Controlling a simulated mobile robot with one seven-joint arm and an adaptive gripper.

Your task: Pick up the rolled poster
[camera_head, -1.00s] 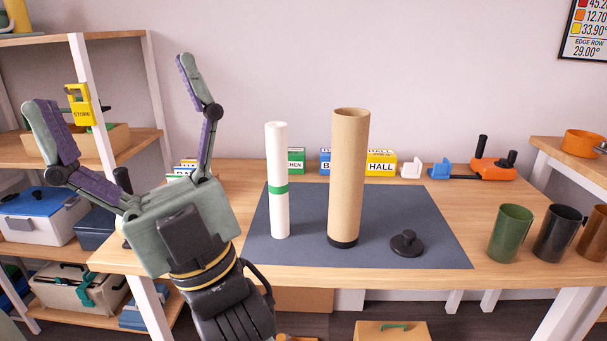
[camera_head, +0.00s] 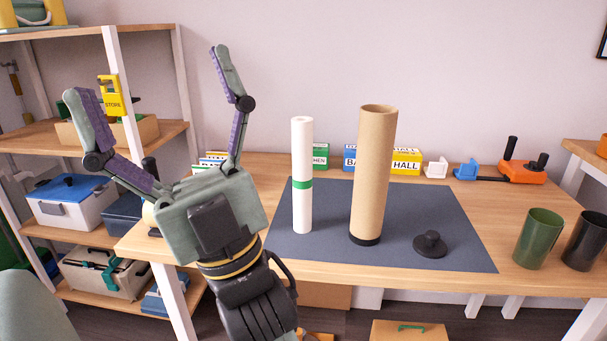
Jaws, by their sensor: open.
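The rolled poster (camera_head: 302,150) is a white roll with a green band. It stands upright on the dark grey mat (camera_head: 440,210) on the table. Just right of it stands a brown cardboard tube (camera_head: 373,170) with a black base. A black knobbed cap (camera_head: 430,244) lies on the mat to the right of the tube. My gripper (camera_head: 150,75) is wide open and empty, its two fingers pointing up. It is in the left of the view, left of the poster and apart from it.
Coloured label boxes (camera_head: 407,161) and an orange tool (camera_head: 522,172) stand along the back of the table. A green mug (camera_head: 538,238) and a black mug (camera_head: 585,242) stand at the right. A shelf unit (camera_head: 112,140) with boxes is at the left.

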